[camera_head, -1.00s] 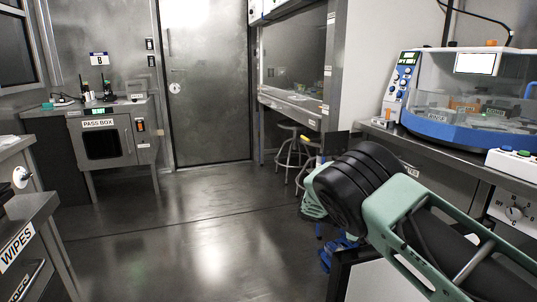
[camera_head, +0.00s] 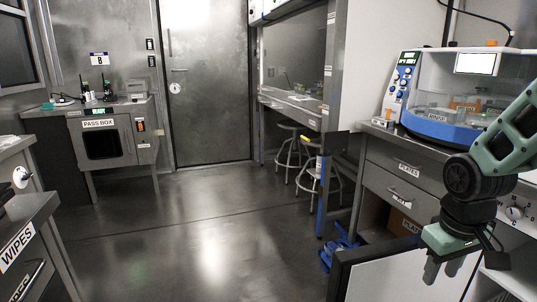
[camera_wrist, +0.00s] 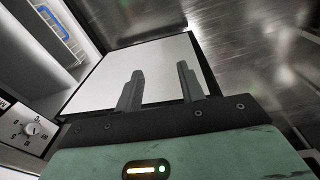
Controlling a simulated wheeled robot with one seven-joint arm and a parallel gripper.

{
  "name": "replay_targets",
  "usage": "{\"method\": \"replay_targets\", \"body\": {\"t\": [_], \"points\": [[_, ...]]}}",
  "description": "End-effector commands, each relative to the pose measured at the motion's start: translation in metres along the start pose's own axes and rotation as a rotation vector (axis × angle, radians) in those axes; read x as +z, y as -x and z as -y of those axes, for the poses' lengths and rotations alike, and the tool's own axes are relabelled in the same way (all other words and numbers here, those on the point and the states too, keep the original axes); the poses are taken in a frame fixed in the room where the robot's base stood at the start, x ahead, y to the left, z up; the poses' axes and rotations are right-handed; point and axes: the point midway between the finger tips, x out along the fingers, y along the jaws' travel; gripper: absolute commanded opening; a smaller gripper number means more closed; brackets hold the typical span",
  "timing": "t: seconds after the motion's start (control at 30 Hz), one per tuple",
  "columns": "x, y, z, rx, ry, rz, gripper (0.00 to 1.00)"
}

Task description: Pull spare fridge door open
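The spare fridge door (camera_head: 390,280) stands open, its white inner panel and dark edge showing at the lower right of the head view. The panel also shows in the wrist view (camera_wrist: 100,75). The white fridge interior (camera_head: 510,282) is partly visible behind my arm; a blue-edged basket (camera_wrist: 62,38) shows inside in the wrist view. My gripper (camera_head: 439,280) points down, empty, between the door and the fridge body in the picture. In the wrist view its two fingers (camera_wrist: 160,69) are spread apart over the panel. I cannot tell whether they touch it. The door's handle is not visible.
A bench with drawers (camera_head: 405,170) stands beside the fridge, carrying a blue and white machine (camera_head: 440,122). A blue object (camera_head: 343,248) lies on the floor behind the door. Stools (camera_head: 305,160) stand further back. The middle floor is clear.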

Motion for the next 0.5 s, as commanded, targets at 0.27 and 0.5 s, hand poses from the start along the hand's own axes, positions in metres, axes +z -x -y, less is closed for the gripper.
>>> {"method": "replay_targets", "body": {"t": [0.27,0.5], "points": [[0.032,0.016,0.01,-0.035,-0.178,-0.129,0.39],[0.043,0.001,0.06,-0.073,-0.088,-0.127,0.39]]}}
